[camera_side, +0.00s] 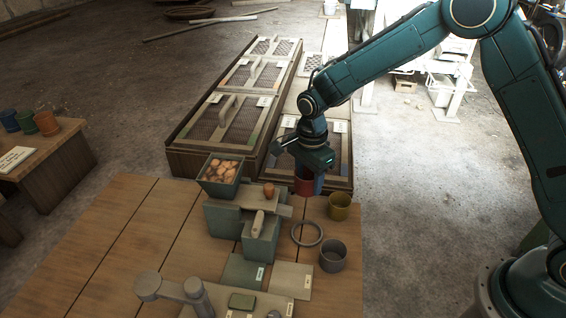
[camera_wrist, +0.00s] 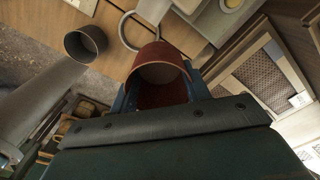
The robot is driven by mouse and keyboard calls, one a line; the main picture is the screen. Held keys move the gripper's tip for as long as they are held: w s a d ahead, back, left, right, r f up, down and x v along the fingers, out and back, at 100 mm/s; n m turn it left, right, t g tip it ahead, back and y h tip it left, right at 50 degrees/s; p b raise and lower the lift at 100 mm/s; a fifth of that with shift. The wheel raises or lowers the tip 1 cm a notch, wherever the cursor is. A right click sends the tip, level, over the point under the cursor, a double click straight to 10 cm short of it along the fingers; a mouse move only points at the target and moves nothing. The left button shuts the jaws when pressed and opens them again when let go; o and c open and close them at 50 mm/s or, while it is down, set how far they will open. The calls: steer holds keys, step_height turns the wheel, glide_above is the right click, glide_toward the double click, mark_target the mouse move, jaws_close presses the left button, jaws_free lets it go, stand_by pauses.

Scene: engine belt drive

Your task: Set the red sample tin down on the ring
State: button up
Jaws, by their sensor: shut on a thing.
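The red sample tin (camera_side: 304,186) is held in my gripper (camera_side: 312,181), over the far right part of the wooden table. In the wrist view the red tin (camera_wrist: 160,72) sits between the blue fingers, its open round end facing the camera. My gripper is shut on it. The ring (camera_side: 307,234) is a thin grey hoop lying flat on the table, nearer the side camera than the tin.
A yellow tin (camera_side: 339,206) and a grey tin (camera_side: 333,256) stand right of the ring. A green block fixture (camera_side: 262,240) with a small orange-brown object stands left of it, beside a filled green bin (camera_side: 221,176). Mesh-topped crates (camera_side: 222,125) lie behind.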

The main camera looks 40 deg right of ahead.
steer(key=s+a+f+n, duration=0.2)
steer(key=s+f, duration=0.1)
steer(key=f, duration=0.1)
steer(key=shift+s+f, duration=0.25)
steer(key=shift+s, duration=0.15)
steer(key=shift+f, duration=0.2)
glide_above(308, 233)
steer(key=shift+f, duration=2.35)
steer(key=shift+f, duration=1.3)
stand_by(0.4)
